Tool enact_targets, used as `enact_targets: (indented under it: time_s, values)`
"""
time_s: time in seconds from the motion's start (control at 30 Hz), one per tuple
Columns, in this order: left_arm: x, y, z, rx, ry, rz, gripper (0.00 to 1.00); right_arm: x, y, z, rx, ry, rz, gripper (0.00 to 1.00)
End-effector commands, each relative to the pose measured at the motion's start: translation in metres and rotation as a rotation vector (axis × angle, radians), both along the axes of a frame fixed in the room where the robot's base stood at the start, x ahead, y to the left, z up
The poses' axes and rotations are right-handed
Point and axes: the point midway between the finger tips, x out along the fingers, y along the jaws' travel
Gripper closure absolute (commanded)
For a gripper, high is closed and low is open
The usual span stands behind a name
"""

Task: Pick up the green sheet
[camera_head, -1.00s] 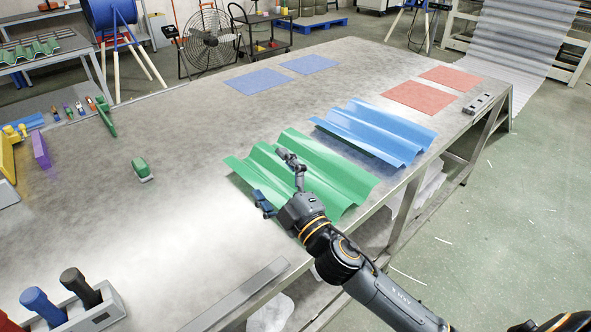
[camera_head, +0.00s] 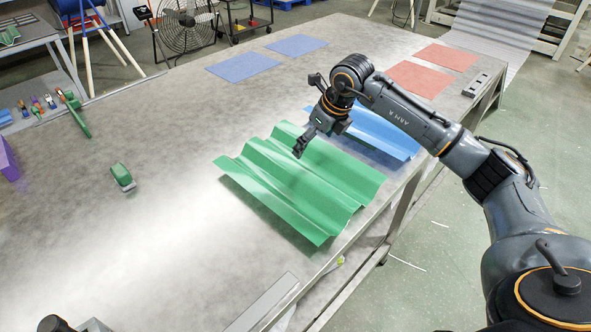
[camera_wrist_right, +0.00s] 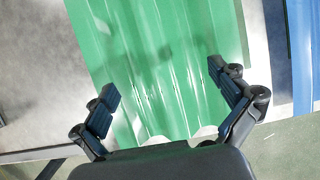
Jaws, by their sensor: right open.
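The green corrugated sheet (camera_head: 285,185) lies on the metal table near its front edge, its ridges running toward that edge. My right gripper (camera_head: 300,146) is above the sheet near its far right part, fingers pointing down. In the right wrist view the right gripper (camera_wrist_right: 170,97) is open and empty, its two fingers apart with the green sheet (camera_wrist_right: 155,55) below and between them. I cannot tell the exact height of the gap.
A blue corrugated sheet (camera_head: 385,134) lies just right of the green one, partly hidden by my right arm. Flat blue squares (camera_head: 243,66) and red squares (camera_head: 420,78) lie farther back. A green-handled tool (camera_head: 122,177) lies left. The table (camera_head: 150,240) is bare at front left.

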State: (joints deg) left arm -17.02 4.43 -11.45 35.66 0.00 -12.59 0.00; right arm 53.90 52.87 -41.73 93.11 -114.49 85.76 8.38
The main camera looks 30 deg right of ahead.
Motion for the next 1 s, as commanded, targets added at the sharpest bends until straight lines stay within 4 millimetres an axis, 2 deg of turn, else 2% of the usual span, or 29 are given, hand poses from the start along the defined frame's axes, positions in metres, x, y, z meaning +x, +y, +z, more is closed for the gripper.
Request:
enact_targets:
  time_s: [0.3, 0.57, 0.83, 1.0]
  values:
    - [-0.007, 0.003, 0.005, 0.004, 0.012, -0.001, 0.60, 0.020, 0.009, -0.057, 0.003, 0.005, 0.001, 0.02]
    - [-0.007, 0.003, 0.008, 0.003, 0.011, -0.002, 0.60, 0.027, 0.013, -0.076, 0.003, 0.003, 0.005, 0.02]
    - [-0.006, 0.003, 0.016, 0.004, 0.008, -0.002, 0.60, 0.037, 0.022, -0.113, 0.005, 0.005, 0.004, 0.02]
    - [-0.003, 0.002, 0.017, 0.003, 0.005, -0.002, 0.60, 0.040, 0.022, -0.122, 0.002, 0.002, 0.003, 0.02]
